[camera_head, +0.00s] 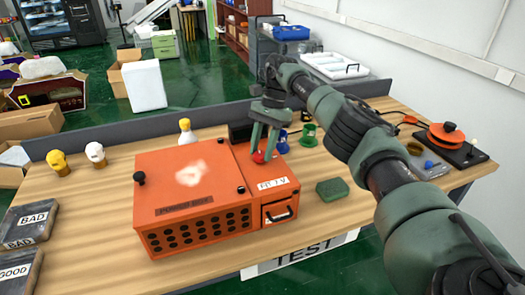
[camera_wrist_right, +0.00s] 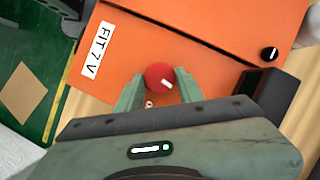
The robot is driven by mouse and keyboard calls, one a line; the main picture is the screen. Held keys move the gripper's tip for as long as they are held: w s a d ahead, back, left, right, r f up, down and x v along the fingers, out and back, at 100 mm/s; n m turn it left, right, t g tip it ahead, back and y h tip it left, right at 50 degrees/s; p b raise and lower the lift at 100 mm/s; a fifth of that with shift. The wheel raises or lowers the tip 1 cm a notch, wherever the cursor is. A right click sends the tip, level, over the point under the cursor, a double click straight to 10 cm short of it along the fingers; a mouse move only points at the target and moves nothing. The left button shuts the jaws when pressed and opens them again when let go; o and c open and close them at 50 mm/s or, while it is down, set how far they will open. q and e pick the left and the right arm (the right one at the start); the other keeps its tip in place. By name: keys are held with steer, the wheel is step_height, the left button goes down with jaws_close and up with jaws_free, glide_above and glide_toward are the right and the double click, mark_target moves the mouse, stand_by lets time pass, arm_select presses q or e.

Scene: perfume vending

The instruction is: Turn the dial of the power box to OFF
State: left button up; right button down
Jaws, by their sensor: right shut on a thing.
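The orange power box (camera_head: 180,192) stands on the wooden table, with a "FIT 7 V" label (camera_head: 272,183) on its right part. Its red dial (camera_head: 258,157) is on top at the right, near the back. My right gripper (camera_head: 264,150) points down over the dial. In the right wrist view, the red dial (camera_wrist_right: 157,74) sits between the two green fingertips, which are shut on it. A white mark on the dial points toward the lower right in that view. OFF lettering cannot be made out. My left gripper is not in view.
A green block (camera_head: 332,190) lies right of the box. Small coloured pieces (camera_head: 309,135) stand behind it. Yellow and white head-like pieces (camera_head: 95,154) and dark BAD and GOOD trays (camera_head: 30,222) are at the left. An orange round device (camera_head: 446,136) is at the far right.

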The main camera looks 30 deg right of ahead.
steer(key=shift+a+f+n+g, duration=0.15)
steer(key=shift+n+g, duration=0.25)
steer(key=shift+n, duration=0.6)
steer(key=shift+n+h, duration=0.3)
steer(key=c, duration=0.9)
jaws_free()
steer(key=shift+r, duration=0.2)
